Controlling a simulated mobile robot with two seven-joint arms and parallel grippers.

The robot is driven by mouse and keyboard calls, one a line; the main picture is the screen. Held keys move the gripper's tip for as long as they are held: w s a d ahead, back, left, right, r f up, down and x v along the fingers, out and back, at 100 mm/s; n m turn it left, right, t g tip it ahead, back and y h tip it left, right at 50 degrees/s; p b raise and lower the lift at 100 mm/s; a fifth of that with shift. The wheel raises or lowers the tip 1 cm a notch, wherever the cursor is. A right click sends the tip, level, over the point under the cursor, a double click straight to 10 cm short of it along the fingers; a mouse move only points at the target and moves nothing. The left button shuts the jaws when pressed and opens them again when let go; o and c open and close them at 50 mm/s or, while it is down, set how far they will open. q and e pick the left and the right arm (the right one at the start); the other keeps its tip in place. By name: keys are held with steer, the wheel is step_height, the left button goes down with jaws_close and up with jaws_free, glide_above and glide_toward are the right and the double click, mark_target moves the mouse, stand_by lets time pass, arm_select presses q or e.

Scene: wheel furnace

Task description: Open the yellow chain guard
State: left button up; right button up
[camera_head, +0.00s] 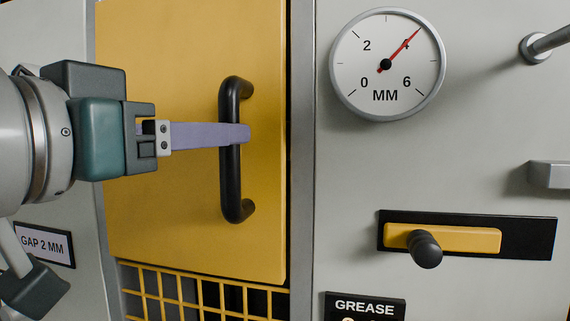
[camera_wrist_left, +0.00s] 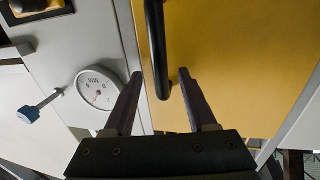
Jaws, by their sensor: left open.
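The yellow chain guard (camera_head: 170,215) is a flat panel on the left in the head view, and it looks closed in its grey frame. It also fills the upper right of the left wrist view (camera_wrist_left: 230,60). Its black upright bar handle (camera_head: 231,185) is near its right edge. My left gripper (camera_head: 246,133) reaches in from the left at the handle's mid-height. In the left wrist view, the handle (camera_wrist_left: 155,40) runs between the two open fingers. I cannot tell whether either finger touches it. My right gripper is in neither view.
Right of the guard, a grey panel holds a round MM gauge (camera_head: 387,65), a yellow slide with a black knob (camera_head: 427,250) and a GREASE label (camera_head: 365,307). A grey lever (camera_head: 550,42) sticks out at upper right. Yellow mesh (camera_head: 200,293) lies below the guard.

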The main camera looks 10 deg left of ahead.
arm_select(q)
steer(key=x, duration=0.1)
steer(key=p+x, duration=0.1)
steer(key=x, duration=0.1)
steer(key=shift+w+r, duration=0.2)
steer(key=shift+r, duration=0.05)
steer(key=shift+w+d+f, duration=0.15)
steer(key=shift+w, duration=0.25)
jaws_close()
stand_by(1.0)
